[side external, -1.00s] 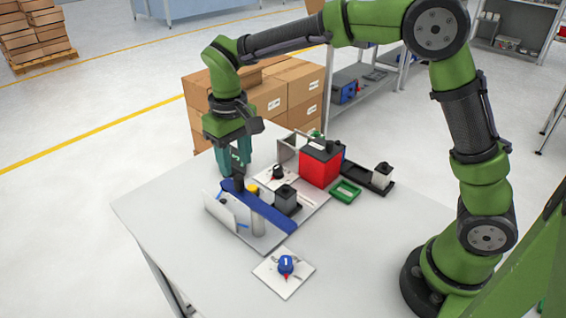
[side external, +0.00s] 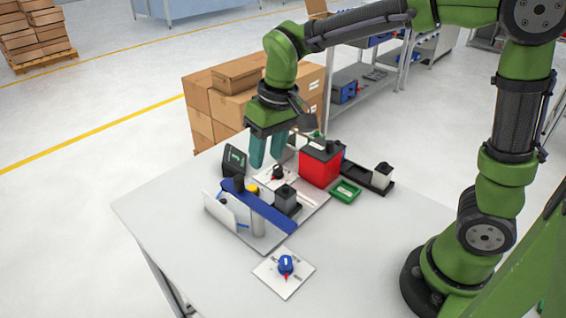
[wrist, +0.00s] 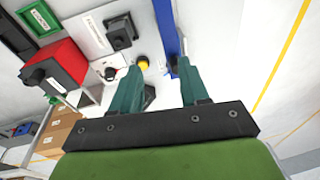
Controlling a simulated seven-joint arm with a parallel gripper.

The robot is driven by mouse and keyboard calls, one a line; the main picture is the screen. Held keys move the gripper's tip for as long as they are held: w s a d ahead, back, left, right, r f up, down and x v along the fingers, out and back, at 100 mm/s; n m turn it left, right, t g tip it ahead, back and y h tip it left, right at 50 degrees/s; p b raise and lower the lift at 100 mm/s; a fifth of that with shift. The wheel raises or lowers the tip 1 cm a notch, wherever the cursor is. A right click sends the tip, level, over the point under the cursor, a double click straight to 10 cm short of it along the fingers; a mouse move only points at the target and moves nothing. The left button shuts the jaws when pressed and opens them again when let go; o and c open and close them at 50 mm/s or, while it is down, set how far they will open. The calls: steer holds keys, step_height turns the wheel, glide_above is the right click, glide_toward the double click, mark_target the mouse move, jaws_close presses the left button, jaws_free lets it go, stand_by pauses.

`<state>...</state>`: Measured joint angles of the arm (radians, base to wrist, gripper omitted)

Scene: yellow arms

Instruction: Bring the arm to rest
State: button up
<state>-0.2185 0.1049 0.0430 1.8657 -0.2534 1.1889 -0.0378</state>
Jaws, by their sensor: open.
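My gripper (side external: 267,155) is above the back of the work table, behind the cluster of fixtures. Its two teal fingers are apart with nothing between them in the side external view. In the wrist view my gripper (wrist: 158,72) also shows open, the fingers pointing toward the fixtures. The blue bar (side external: 262,210) with a black knob at its far end lies across the base plate, apart from the fingers. The bar also shows in the wrist view (wrist: 166,25).
A blue dial on a white plate (side external: 285,272) sits at the front. Cardboard boxes (side external: 232,85) stand behind. The table's left front is clear.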

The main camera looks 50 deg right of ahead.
steer(key=s+d+r+m+t, duration=0.1)
steer(key=s+d+r+t, duration=0.1)
steer(key=s+d, duration=0.2)
steer(key=s+d+r+m+t, duration=0.2)
steer(key=s+d+t, duration=0.1)
steer(key=s, duration=0.6)
steer(key=shift+s+d+r+t+y, duration=0.3)
steer(key=shift+d+y, duration=0.1)
steer(key=shift+d, duration=0.05)
